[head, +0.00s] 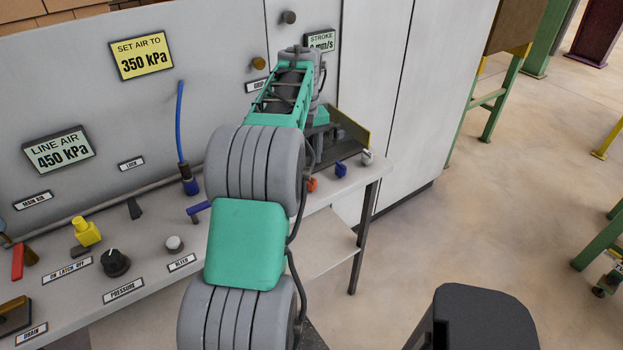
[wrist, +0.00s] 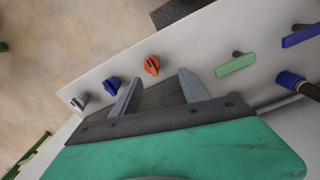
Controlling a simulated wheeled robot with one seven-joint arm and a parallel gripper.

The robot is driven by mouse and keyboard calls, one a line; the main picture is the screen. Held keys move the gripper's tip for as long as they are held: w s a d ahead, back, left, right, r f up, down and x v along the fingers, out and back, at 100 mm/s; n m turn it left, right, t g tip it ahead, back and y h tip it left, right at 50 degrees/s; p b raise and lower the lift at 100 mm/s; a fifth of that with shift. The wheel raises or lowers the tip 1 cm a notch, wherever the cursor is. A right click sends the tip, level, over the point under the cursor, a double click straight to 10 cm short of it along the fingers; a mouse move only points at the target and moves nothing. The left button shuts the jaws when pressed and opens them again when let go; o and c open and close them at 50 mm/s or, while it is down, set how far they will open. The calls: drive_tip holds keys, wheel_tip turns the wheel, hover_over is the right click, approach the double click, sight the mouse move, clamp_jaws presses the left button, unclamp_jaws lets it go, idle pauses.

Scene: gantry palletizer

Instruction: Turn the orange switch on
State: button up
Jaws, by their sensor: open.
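The orange switch (head: 312,184) is a small knob near the front edge of the grey bench, partly hidden by my arm in the head view. The wrist view shows the orange switch (wrist: 151,66) whole, with a ridge across its face. My gripper (wrist: 160,77) is open and empty, with its two grey fingers spread. In the wrist view the switch appears between and slightly beyond the fingertips; I see no contact. The fingers are hard to make out in the head view.
A blue knob (head: 341,170) and a grey knob (head: 367,157) sit to the right of the switch in the head view. A green lever (wrist: 236,64) and a blue-handled valve (head: 198,208) lie on the other side. Several controls crowd the bench's left; open floor (head: 410,225) lies right.

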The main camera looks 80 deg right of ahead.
sight(311, 181)
drive_tip(key=shift+s+d+f, duration=0.15)
drive_tip(key=shift+s, duration=0.3)
drive_tip(key=shift+s+d+f, duration=0.15)
drive_tip(key=shift+s, duration=0.3)
wheel_tip(311, 181, down, 7)
drive_tip(key=shift+w+f+p, duration=0.1)
drive_tip(key=shift+f+p, duration=0.05)
drive_tip(key=shift+p, duration=0.4)
drive_tip(key=shift+c, duration=0.2)
clamp_jaws()
